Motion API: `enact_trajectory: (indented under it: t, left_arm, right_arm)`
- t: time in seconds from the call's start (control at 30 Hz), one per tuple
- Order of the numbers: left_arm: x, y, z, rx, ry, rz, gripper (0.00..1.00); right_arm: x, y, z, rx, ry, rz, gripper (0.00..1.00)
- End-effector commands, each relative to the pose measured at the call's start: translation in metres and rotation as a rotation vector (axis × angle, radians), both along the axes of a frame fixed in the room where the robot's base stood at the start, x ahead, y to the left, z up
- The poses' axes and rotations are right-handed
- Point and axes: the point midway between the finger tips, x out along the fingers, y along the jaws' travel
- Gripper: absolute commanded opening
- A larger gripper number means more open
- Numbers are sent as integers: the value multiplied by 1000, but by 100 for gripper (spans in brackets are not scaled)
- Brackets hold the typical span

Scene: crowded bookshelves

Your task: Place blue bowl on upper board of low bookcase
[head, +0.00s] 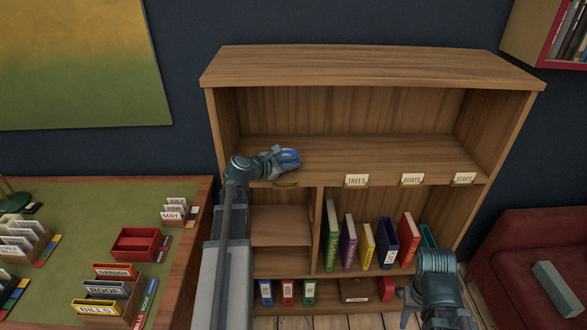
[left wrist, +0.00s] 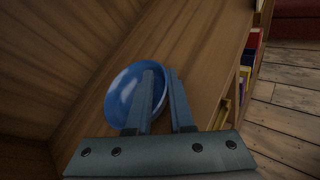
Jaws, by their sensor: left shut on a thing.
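The blue bowl (head: 289,156) is over the left part of the upper board (head: 390,152) of the low bookcase, near the board's front. My left gripper (head: 279,156) reaches in from the left and is shut on the bowl's rim. In the left wrist view the bowl (left wrist: 122,92) sits at the fingers (left wrist: 162,78), one finger inside it and one outside. The bowl looks close to the wood; I cannot tell if it touches. My right gripper (head: 408,302) is low at the front right, its fingers too unclear to read.
The upper board is otherwise bare. Labels reading TREES (head: 357,180), BOATS and STARS line its front edge. The bookcase top (head: 370,65) overhangs it. Coloured books (head: 368,245) stand below. A green-topped desk (head: 75,250) is at left, a red sofa (head: 530,240) at right.

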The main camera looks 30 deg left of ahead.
Motion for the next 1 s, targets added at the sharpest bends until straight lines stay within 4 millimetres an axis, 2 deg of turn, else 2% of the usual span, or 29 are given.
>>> enact_trajectory:
  t: [0.33,0.37,0.5,0.87,1.0]
  left_arm:
    - [0,0,-3,0,0,0,0]
    - [0,0,-2,0,0,0,24]
    - [0,0,-2,0,0,0,49]
    - [0,0,2,0,0,0,50]
    - [-19,4,11,-1,0,4,50]
  right_arm:
    - [0,0,-3,0,0,0,50]
    - [0,0,-2,0,0,0,50]
    - [0,0,-2,0,0,0,50]
    - [0,0,2,0,0,0,50]
    - [0,0,11,0,0,0,50]
